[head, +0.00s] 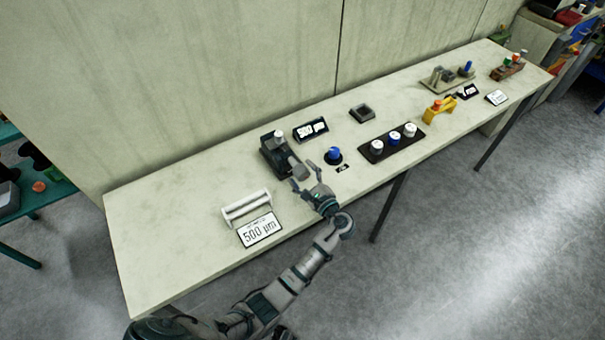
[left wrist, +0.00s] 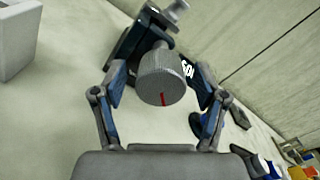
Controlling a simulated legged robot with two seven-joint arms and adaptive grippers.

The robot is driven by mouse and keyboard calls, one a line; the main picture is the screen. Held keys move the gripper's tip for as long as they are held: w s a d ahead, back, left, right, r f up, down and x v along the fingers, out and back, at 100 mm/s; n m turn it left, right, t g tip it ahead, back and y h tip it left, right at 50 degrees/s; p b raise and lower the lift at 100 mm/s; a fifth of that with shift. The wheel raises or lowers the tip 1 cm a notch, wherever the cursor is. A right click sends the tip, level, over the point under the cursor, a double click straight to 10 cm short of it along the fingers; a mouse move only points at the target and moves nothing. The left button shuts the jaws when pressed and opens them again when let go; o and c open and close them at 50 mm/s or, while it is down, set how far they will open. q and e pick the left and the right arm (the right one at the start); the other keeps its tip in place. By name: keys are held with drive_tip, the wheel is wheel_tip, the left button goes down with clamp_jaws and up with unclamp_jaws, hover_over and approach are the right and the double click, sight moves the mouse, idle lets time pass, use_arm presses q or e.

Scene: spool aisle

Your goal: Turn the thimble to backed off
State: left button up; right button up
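The thimble (left wrist: 160,78) is a grey knurled cylinder with a red mark near the lower edge of its end face in the left wrist view. It sticks out from a dark micrometer body (head: 275,156), and it also shows in the head view (head: 299,171). My left gripper (head: 306,178) is at the thimble's end. In the left wrist view the fingers of my left gripper (left wrist: 161,72) are open, one on each side of the thimble, with gaps visible. My right gripper is not in view.
A small display (head: 311,130) behind the micrometer and a front card (head: 260,230) both appear to read 500 µm. A white roller stand (head: 246,208) is at left. A blue knob (head: 333,154) and a black tray (head: 391,147) of capped jars stand to the right.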

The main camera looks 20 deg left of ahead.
use_arm(q)
drive_tip(key=shift+d+f, duration=0.1)
drive_tip(key=v, duration=1.2)
